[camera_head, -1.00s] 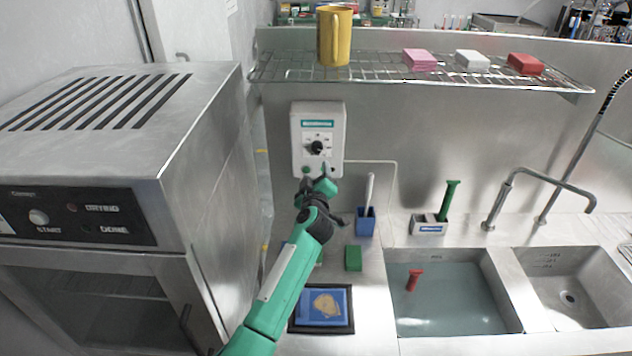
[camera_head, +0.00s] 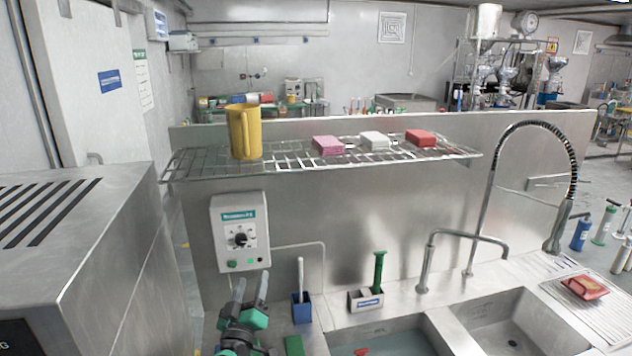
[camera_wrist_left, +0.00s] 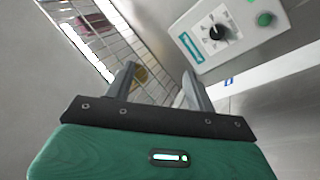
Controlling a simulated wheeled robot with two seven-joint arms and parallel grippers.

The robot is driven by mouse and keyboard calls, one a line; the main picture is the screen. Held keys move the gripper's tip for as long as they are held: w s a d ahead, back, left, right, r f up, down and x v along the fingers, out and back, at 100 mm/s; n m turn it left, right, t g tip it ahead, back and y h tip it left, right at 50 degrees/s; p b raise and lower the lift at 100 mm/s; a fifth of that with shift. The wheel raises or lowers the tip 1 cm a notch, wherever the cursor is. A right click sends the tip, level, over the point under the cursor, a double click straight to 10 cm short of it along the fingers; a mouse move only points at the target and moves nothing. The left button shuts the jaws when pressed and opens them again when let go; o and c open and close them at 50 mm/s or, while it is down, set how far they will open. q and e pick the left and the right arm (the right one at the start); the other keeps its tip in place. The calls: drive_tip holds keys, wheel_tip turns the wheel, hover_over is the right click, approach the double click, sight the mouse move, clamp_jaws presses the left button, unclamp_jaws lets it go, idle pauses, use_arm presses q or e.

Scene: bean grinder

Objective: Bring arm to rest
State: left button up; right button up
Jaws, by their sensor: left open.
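My left gripper (camera_head: 252,288) is open and empty, in the lower part of the head view, pointing up just below the control box. In the left wrist view its two fingers (camera_wrist_left: 158,85) stand apart with nothing between them. The white control box (camera_head: 240,232) is fixed to the steel panel; it has a black knob and a lit green button. The same box (camera_wrist_left: 215,35) shows at the upper right of the left wrist view, apart from the fingers. My right gripper is not in view.
A wire shelf (camera_head: 290,160) above holds a yellow jug (camera_head: 244,131) and pink, white and red blocks. A steel appliance (camera_head: 110,240) is at left.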

use_arm(q)
drive_tip(key=s+d+f+m+g+h, duration=0.4)
drive_tip(key=s+f+m+g, duration=0.15)
drive_tip(key=s, duration=0.55)
drive_tip(key=s+d+f+m+g+h, duration=0.4)
drive_tip(key=s+f+m+g+h, duration=0.15)
drive_tip(key=s, duration=0.45)
drive_tip(key=s+a+f+n+g+y, duration=0.1)
drive_tip(key=s+a+f+g+y, duration=0.35)
drive_tip(key=s, duration=0.55)
drive_tip(key=s+a+f+n+g+y, duration=0.2)
drive_tip(key=s+a+f+y, duration=0.25)
drive_tip(key=s+a, duration=0.45)
wheel_tip(320, 180, down, 37)
drive_tip(key=s+g+y+b, duration=0.1)
drive_tip(key=s+g+b, duration=0.1)
drive_tip(key=b, duration=0.4)
drive_tip(key=s+a+f+b, duration=0.1)
drive_tip(key=s+f+b, duration=0.1)
drive_tip(key=s+f, duration=0.7)
drive_tip(key=s+a+f+g+b, duration=0.1)
drive_tip(key=s+f+b, duration=0.2)
drive_tip(key=s+f, duration=0.7)
wheel_tip(320, 180, down, 6)
drive_tip(key=shift+a+r+m, duration=0.2)
drive_tip(key=shift+a+m, duration=0.1)
drive_tip(key=shift+a, duration=0.1)
